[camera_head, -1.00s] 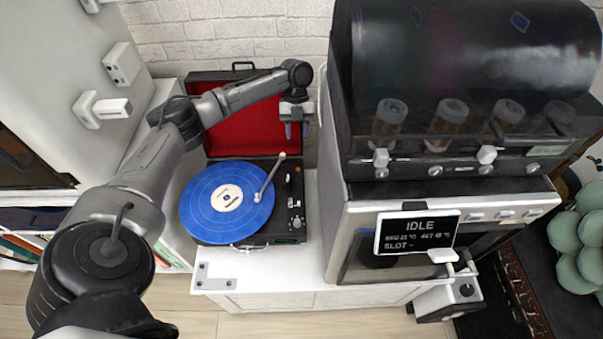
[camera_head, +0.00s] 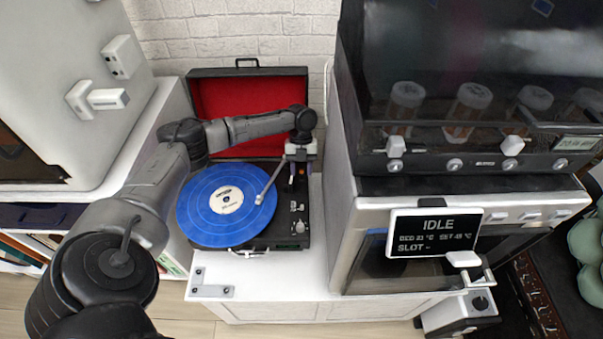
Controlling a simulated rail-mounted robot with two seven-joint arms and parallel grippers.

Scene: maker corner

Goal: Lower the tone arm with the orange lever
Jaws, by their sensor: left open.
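The record player (camera_head: 283,241) is an open case with a red-lined lid (camera_head: 225,104), a blue record (camera_head: 208,212) and a black control strip on the right. My left gripper (camera_head: 299,174) is open and points down over the back of the control strip, just right of the tone arm's base. A small orange spot, likely the lever (camera_head: 291,181), shows by its fingertips; contact cannot be told. My right gripper is not in view.
A large machine with a screen reading IDLE (camera_head: 434,232) stands close on the right. A brick wall (camera_head: 230,35) is behind the lid. White cabinet top (camera_head: 262,272) lies bare in front of the player. A metal corner bracket (camera_head: 211,291) sits at its front left.

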